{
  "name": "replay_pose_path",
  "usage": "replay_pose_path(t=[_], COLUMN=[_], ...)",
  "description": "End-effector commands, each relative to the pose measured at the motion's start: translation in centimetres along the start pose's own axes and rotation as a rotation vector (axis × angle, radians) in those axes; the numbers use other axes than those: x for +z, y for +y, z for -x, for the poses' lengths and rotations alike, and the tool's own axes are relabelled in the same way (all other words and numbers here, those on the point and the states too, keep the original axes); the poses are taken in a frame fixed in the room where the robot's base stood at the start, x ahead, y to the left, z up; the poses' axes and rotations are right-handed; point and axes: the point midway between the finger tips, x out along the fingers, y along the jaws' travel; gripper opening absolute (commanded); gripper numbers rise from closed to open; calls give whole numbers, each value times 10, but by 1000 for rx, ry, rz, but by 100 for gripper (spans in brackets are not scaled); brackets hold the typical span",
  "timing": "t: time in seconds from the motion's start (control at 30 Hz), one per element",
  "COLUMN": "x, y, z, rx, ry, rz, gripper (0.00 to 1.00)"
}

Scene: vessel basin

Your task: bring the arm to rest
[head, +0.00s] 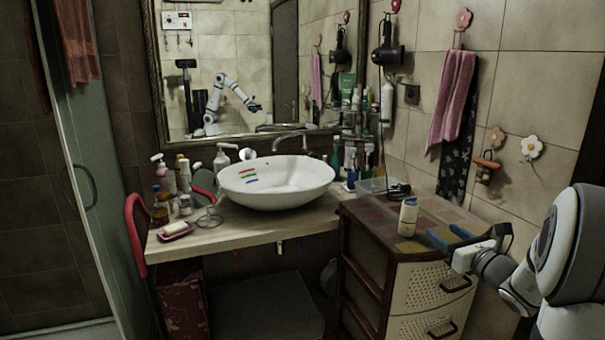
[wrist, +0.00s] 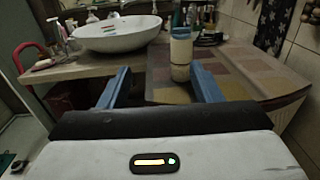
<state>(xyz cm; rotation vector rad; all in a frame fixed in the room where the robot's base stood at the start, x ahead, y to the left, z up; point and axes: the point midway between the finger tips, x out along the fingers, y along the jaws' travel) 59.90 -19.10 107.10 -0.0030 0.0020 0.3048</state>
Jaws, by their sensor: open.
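My gripper (head: 450,236) is at the right, over the near edge of the drawer cabinet's top in the head view. Its two blue fingers stand apart with nothing gripped between them, as the wrist view (wrist: 160,88) also shows. A small cream bottle with a grey-blue top (head: 408,217) stands upright on the cabinet top, a little beyond the fingertips. In the wrist view the bottle (wrist: 181,55) appears ahead of the fingers, nearer the right one. My arm comes in from the right edge of the head view.
The drawer cabinet (head: 432,284) stands beside the wooden counter (head: 220,238) with a white basin (head: 277,182). Several bottles (head: 180,185) and a soap dish (head: 176,231) are on the counter's left. A clear tray (head: 378,185) lies behind the cream bottle. A tiled wall rises at the right.

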Motion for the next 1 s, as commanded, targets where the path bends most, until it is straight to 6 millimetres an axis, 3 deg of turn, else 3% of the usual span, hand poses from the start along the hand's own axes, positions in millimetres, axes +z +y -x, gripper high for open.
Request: replay_pose_path(t=[0.37, 0.57, 0.67, 0.8, 0.9, 1.0], x=[2, -4, -10, -24, -34, -43], y=[95, 161, 203, 257, 280, 292], z=[0, 15, 34, 77, 112, 147], rx=[273, 490, 647, 920, 1113, 1300], ry=[134, 219, 268, 332, 360, 373], rz=[261, 485, 658, 980, 1226, 1479], gripper=[58, 58, 58, 58, 58, 58])
